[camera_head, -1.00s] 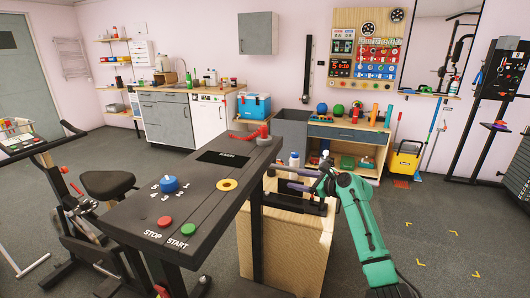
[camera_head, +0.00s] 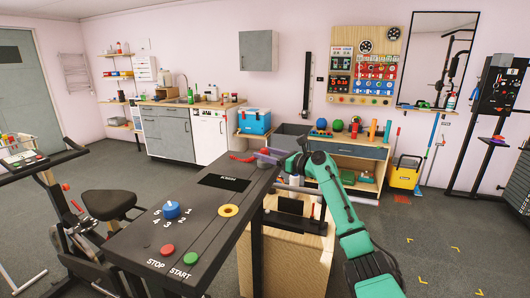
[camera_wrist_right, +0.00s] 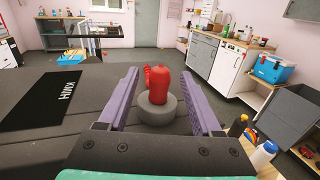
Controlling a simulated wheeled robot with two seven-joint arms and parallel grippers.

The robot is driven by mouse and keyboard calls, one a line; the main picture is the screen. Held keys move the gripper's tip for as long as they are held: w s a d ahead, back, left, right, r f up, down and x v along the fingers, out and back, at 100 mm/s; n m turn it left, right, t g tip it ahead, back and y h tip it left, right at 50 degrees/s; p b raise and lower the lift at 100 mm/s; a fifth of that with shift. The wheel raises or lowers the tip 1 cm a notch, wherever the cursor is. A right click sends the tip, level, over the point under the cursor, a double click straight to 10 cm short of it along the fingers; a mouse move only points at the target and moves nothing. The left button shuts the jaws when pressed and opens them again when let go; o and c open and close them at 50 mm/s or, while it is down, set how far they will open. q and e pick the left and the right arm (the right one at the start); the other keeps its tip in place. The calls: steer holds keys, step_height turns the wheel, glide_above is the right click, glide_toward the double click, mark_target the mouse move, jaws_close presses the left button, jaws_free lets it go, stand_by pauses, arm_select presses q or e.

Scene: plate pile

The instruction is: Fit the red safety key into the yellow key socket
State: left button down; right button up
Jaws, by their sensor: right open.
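The red safety key (camera_head: 243,157) is at the far end of the dark console, partly hidden by my gripper in the head view. In the right wrist view the red key (camera_wrist_right: 161,86) stands upright on a grey round base (camera_wrist_right: 158,108). My right gripper (camera_head: 266,155) is open, with its purple fingers on both sides of the key and visible gaps to each. It also shows in the right wrist view (camera_wrist_right: 160,74). The yellow key socket (camera_head: 228,210) is a ring on the console top, nearer to me, and looks empty. My left gripper is not in view.
The console top (camera_head: 200,225) has a dark display (camera_head: 223,182), a blue dial (camera_head: 171,210), a red stop button (camera_head: 167,249) and a green start button (camera_head: 190,258). A wooden cabinet (camera_head: 290,262) with bottles stands right of the console. The console top between key and socket is clear.

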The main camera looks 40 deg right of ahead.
mark_target(265, 149)
steer(key=shift+w+a+f, duration=0.1)
steer(key=shift+w, duration=0.45)
steer(key=shift+s, duration=0.1)
jaws_close()
step_height(265, 149, up, 20)
steer(key=p, duration=0.2)
